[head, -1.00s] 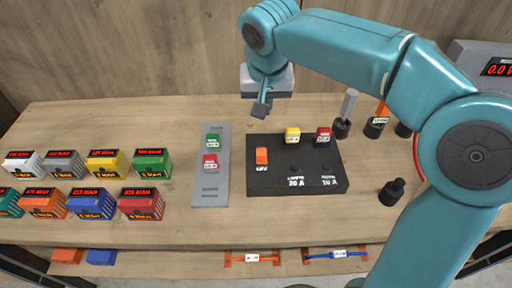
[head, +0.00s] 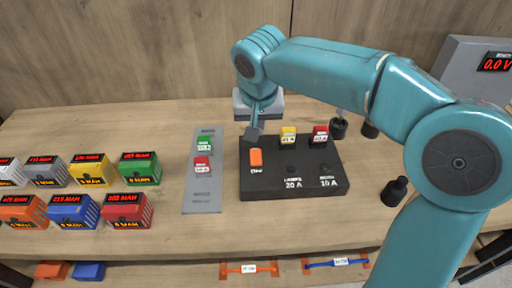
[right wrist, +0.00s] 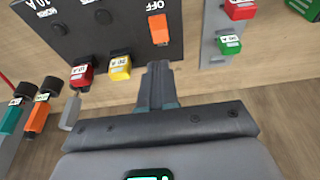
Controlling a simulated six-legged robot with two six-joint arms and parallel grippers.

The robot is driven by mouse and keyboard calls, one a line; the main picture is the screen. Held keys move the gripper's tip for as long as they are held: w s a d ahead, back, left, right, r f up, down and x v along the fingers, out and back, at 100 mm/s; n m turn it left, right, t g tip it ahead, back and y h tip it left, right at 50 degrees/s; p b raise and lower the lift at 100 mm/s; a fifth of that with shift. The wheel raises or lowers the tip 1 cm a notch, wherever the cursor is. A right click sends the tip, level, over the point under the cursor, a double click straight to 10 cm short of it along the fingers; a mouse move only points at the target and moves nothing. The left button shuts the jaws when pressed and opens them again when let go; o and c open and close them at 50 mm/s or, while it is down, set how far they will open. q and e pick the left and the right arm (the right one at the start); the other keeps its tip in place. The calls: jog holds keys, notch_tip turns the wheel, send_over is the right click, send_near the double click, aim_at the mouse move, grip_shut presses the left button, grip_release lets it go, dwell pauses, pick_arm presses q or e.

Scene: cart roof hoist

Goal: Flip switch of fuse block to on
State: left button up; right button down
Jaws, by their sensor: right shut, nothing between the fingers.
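The black fuse block (head: 315,182) lies on the bench in the middle of the head view. Its orange switch (head: 256,158) stands at the block's left side. In the right wrist view the switch (right wrist: 158,29) shows beside the word OFF. A yellow fuse (head: 288,136) and a red fuse (head: 320,134) sit in the block's back edge. My right gripper (head: 254,135) is shut and empty, just behind the switch. In the right wrist view its fingertips (right wrist: 158,68) point at the switch with a small gap. My left gripper is not in view.
A grey strip (head: 202,190) with a green fuse (head: 204,145) and a red fuse (head: 201,165) lies left of the block. Several coloured battery-like boxes (head: 88,170) stand farther left. A black knob-like piece (head: 395,191) stands to the right. A meter (head: 480,68) reads 0.0 V.

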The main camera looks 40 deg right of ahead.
aim_at(256, 153)
jog(key=x, duration=1.1)
jog(key=shift+w+f, duration=0.1)
jog(key=shift+f, duration=0.05)
